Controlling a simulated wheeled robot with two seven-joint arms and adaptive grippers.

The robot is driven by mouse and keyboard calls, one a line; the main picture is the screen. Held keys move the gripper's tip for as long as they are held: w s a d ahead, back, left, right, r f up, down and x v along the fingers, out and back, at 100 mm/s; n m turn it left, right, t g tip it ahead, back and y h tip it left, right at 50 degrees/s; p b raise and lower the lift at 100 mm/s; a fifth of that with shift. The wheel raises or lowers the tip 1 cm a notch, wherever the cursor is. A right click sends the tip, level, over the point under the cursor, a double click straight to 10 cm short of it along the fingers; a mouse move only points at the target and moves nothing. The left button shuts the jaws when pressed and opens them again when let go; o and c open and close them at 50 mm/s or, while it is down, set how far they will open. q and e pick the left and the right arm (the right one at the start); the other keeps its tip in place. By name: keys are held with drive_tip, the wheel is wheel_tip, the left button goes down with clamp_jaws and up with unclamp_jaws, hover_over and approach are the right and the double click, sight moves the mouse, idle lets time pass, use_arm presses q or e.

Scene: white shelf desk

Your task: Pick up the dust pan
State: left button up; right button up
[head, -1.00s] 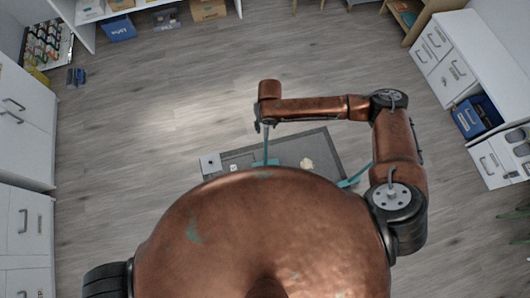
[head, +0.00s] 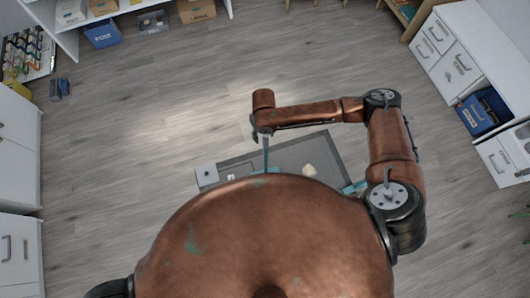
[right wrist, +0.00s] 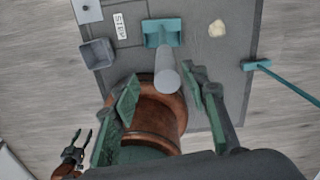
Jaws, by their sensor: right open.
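The dust pan is teal with a long grey handle. In the right wrist view its teal pan (right wrist: 162,31) lies on a dark grey mat (right wrist: 197,47), and its handle points up toward the camera, between my fingers. In the head view the upright handle (head: 266,155) shows under my right gripper (head: 259,135), and my own body hides most of the pan. My right gripper (right wrist: 168,92) is open, with one finger on each side of the handle; I cannot tell whether either touches it. My left gripper (right wrist: 79,138) shows small at the lower left, its fingers apart and empty.
A teal broom (right wrist: 256,65) lies right of the pan. A crumpled pale lump (right wrist: 217,28), a grey bin (right wrist: 97,53) and a white label (right wrist: 120,26) are on the mat. A white cabinet (head: 440,50) stands at right.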

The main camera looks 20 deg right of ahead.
sight(266, 141)
drive_tip(key=shift+d+f, duration=0.1)
drive_tip(key=shift+f, duration=0.5)
drive_tip(key=f, duration=0.1)
drive_tip(key=f+b, duration=0.1)
drive_tip(key=f, duration=0.3)
drive_tip(key=shift+d+f, duration=0.25)
drive_tip(key=shift+d, duration=0.1)
use_arm(q)
drive_tip(key=shift+s+f, duration=0.6)
drive_tip(key=shift+f, duration=0.15)
use_arm(e)
drive_tip(key=shift+r, duration=0.1)
drive_tip(key=shift+c, duration=0.4)
use_arm(q)
drive_tip(key=shift+w, duration=0.1)
use_arm(e)
clamp_jaws()
